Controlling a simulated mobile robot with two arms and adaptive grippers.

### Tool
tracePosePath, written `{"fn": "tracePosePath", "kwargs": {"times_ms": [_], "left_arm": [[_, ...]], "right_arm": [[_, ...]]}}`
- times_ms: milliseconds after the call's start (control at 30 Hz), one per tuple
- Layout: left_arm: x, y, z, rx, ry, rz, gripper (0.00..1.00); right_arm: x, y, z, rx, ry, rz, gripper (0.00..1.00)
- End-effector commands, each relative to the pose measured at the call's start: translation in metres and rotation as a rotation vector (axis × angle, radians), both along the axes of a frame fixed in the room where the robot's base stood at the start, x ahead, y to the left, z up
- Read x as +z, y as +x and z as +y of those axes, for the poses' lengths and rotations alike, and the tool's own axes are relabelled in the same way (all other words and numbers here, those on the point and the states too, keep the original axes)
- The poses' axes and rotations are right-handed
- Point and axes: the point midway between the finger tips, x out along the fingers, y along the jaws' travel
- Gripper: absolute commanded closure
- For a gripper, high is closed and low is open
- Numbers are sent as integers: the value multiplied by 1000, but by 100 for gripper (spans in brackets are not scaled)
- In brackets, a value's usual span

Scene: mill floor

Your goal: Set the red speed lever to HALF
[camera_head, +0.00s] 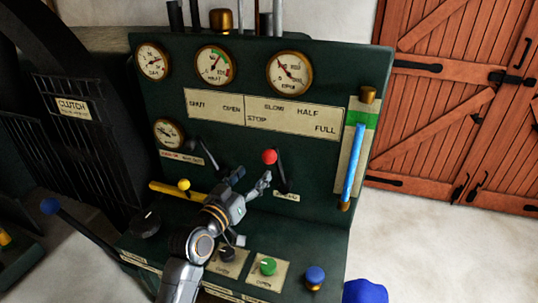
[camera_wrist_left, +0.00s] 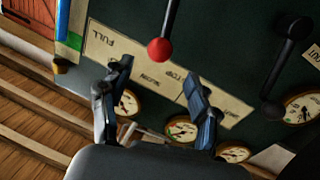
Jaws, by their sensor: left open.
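The red speed lever has a red ball knob (camera_head: 270,157) and a dark shaft, and it stands below the cream scale plate (camera_head: 295,119) marked STOP, SLOW, HALF and FULL. It leans slightly left, towards the STOP end; its exact setting I cannot tell. My left gripper (camera_head: 253,178) is open and empty, just below and left of the knob. In the left wrist view the red knob (camera_wrist_left: 160,49) is just beyond the two spread fingertips (camera_wrist_left: 156,73), roughly between them, apparently not touched. My right gripper is not in view.
A black lever (camera_head: 205,145) stands left of the gripper, and a yellow-knobbed lever (camera_head: 184,184) is lower left. A blue tube gauge (camera_head: 352,165) is on the right edge of the panel. Green (camera_head: 268,266) and blue (camera_head: 315,274) knobs sit on the desk below.

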Motion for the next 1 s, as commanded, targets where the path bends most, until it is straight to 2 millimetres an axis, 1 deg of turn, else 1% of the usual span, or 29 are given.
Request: {"fn": "tracePosePath", "kwargs": {"times_ms": [33,300,500,700,1000], "left_arm": [[3,9,-5,-1,-1,2,39],[1,51,-27,-1,0,2,39],[0,73,-38,0,1,3,39],[-1,83,-43,0,0,2,39],[-1,84,-44,1,1,2,39]], "right_arm": [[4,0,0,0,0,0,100],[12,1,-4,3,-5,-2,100],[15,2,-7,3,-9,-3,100],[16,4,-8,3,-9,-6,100],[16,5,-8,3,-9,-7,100]]}}
